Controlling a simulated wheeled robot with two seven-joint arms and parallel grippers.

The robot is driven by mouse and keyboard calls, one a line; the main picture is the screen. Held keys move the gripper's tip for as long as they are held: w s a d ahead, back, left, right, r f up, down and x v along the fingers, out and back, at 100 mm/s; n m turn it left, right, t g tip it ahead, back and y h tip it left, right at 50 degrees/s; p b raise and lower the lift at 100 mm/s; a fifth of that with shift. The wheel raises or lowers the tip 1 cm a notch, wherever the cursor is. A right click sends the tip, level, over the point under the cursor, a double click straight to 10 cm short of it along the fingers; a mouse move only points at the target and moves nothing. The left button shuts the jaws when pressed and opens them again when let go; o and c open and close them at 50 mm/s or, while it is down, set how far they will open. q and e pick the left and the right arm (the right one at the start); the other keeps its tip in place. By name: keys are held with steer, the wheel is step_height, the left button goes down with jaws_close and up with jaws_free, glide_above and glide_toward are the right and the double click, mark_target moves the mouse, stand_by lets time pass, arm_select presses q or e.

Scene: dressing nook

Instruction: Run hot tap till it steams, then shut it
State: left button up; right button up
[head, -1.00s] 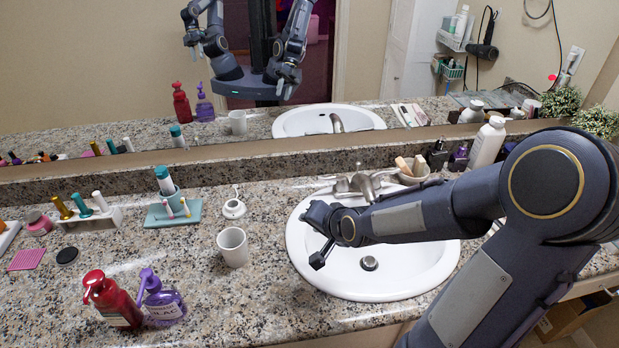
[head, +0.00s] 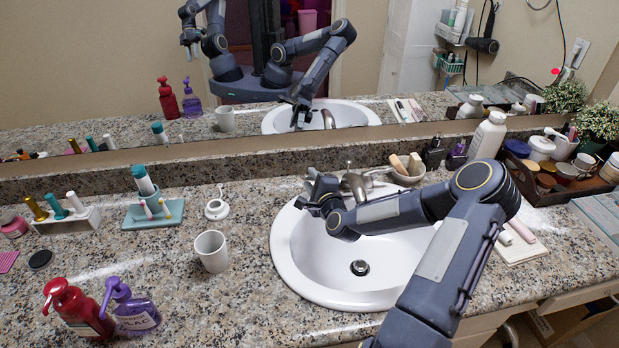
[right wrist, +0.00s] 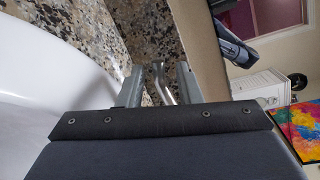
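The white sink basin (head: 300,262) is set in the granite counter. The metal tap spout (head: 355,186) stands at its back rim, with a lever (head: 378,171) visible on its right. My right gripper (head: 313,184) is at the tap's left side and hides most of that side in the head view. In the right wrist view its two fingers (right wrist: 160,88) are apart, with a metal lever (right wrist: 158,72) between them and gaps on both sides. No water or steam is visible. My left gripper shows only as a small mirror reflection; its opening is unclear.
A white mug (head: 211,252) stands left of the basin. Red (head: 78,308) and purple (head: 134,308) pump bottles stand at the front left. A bowl with brushes (head: 406,174) and a white bottle (head: 488,137) are right of the tap. The mirror is behind.

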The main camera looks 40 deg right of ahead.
steer(key=shift+x, duration=0.8)
jaws_close()
steer(key=shift+a, duration=0.1)
steer(key=shift+s+f+n+y+b, duration=0.2)
steer(key=shift+s+n+y+b, duration=0.25)
steer(key=shift+y+b, duration=0.4)
steer(key=shift+s+a+r+n+t+y, duration=0.1)
steer(key=shift+s+a+n+t+y, duration=0.1)
steer(key=shift+n+y, duration=0.4)
steer(key=shift+s+a+r+n+t+y, duration=0.1)
steer(key=shift+s+n+t+y, duration=0.1)
steer(key=shift+n+y, duration=0.35)
